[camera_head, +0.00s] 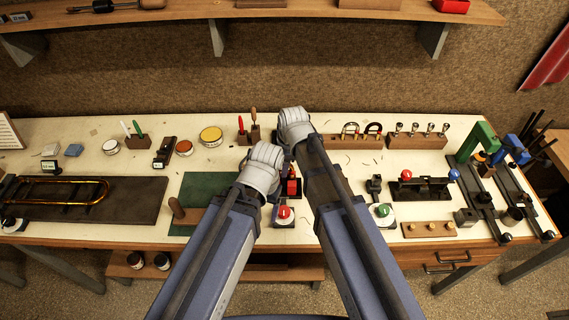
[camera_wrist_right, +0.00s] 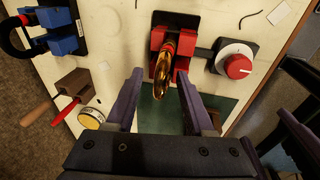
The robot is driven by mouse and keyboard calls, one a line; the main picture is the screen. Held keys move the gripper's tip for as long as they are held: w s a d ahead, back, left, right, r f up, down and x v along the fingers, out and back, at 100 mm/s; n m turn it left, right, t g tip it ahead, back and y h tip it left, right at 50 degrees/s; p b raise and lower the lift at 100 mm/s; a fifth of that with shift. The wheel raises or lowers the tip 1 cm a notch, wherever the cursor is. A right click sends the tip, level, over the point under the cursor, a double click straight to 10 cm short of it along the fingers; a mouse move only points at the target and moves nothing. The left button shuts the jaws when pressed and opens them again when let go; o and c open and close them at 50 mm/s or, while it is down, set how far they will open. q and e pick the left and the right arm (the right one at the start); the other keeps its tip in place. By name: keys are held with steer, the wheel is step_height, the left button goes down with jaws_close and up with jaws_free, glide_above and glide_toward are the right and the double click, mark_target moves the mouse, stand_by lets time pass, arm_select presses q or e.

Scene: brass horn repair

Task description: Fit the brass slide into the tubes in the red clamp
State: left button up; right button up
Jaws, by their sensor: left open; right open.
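The red clamp (camera_head: 292,187) stands at the middle of the bench, partly hidden by my arms. In the right wrist view the red clamp (camera_wrist_right: 174,44) holds curved brass tubing (camera_wrist_right: 164,68). I cannot tell there which brass is tubes and which, if any, is the slide. My right gripper (camera_wrist_right: 160,98) is open around the near end of the brass, with a gap on each side. My left gripper (camera_head: 276,168) is open beside the clamp; its fingertips are mostly hidden by its wrist.
A red-knobbed dial (camera_head: 283,213) sits before the clamp and a green mat (camera_head: 200,190) to its left. A long brass slide-like loop (camera_head: 60,181) lies on a dark board at left. A tool block (camera_head: 250,136) stands behind.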

step_height(320, 180, up, 8)
steer(key=s+p, duration=0.1)
steer(key=p, duration=0.6)
steer(key=shift+s+d+f, duration=0.2)
steer(key=shift+d, duration=0.2)
steer(key=s+d+m+g+h, duration=0.1)
steer(key=s+d+m, duration=0.4)
steer(key=d+m, duration=0.35)
steer(key=s+d+m, duration=0.5)
steer(key=d+m, duration=0.3)
steer(key=m, duration=0.2)
steer(key=s+a+f+n+g+h+b, duration=0.1)
steer(key=s+a+f+n+b, duration=0.3)
steer(key=a+f+b, duration=0.5)
steer(key=shift+s+a+f, duration=0.4)
steer(key=shift+s+a, duration=0.2)
steer(key=shift+a, duration=0.65)
